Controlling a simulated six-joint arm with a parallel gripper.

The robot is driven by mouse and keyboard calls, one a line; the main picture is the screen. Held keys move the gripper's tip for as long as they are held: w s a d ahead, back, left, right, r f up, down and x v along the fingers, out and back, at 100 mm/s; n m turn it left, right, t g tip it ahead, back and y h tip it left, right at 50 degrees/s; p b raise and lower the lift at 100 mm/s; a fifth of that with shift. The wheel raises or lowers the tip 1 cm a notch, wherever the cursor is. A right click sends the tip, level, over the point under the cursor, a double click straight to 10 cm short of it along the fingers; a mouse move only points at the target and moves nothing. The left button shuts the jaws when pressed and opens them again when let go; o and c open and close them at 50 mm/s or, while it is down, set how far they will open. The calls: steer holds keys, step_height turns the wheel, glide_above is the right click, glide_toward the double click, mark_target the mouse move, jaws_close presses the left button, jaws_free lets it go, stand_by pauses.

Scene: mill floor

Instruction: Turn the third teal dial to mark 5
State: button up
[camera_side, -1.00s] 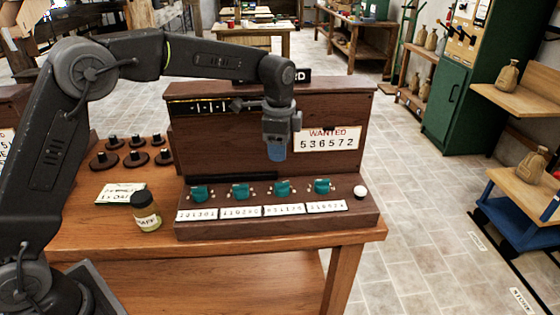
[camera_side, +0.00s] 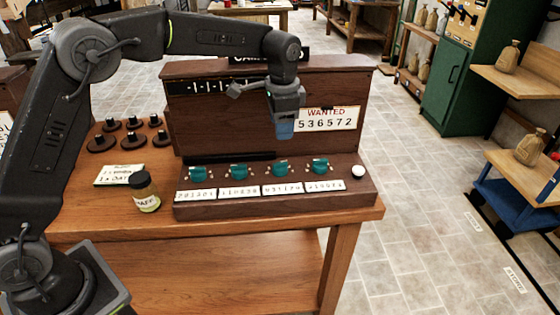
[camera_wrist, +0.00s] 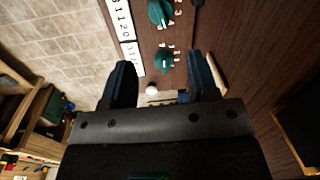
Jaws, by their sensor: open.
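Four teal dials stand in a row on the sloped front of a dark wooden console (camera_side: 190,210). The third teal dial (camera_side: 280,168) is third from the left in the side view. In the wrist view it appears to be the upper dial (camera_wrist: 160,12), cut by the top edge. The fourth dial (camera_side: 320,166) shows below it in the wrist view (camera_wrist: 165,62), between my fingers' far ends. Which marks the dials point to cannot be read. My gripper (camera_side: 284,131) is open and empty, above and behind the third dial, apart from it. It points down, and both fingers show in the wrist view (camera_wrist: 161,78).
A white button (camera_side: 358,171) is right of the dials. White number cards (camera_side: 238,190) lie before them. A WANTED card (camera_side: 327,119) is on the upright back panel. A jar (camera_side: 144,192), a paper card (camera_side: 119,175) and several black knobbed discs (camera_side: 132,140) stand left.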

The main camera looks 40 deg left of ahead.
mark_target(280, 163)
steer(key=f, duration=1.3)
steer(key=shift+w+a, duration=0.3)
steer(key=shift+a, duration=0.1)
steer(key=shift+c, duration=0.5)
steer(key=c, duration=0.5)
steer(key=shift+m, duration=1.6)
steer(key=shift+c, duration=0.2)
steer(key=o, duration=0.6)
steer(key=shift+o, duration=0.2)
steer(key=shift+r, duration=0.1)
step_height(280, 163, up, 14)
steer(key=shift+s+d, duration=0.3)
steer(key=shift+s, duration=0.15)
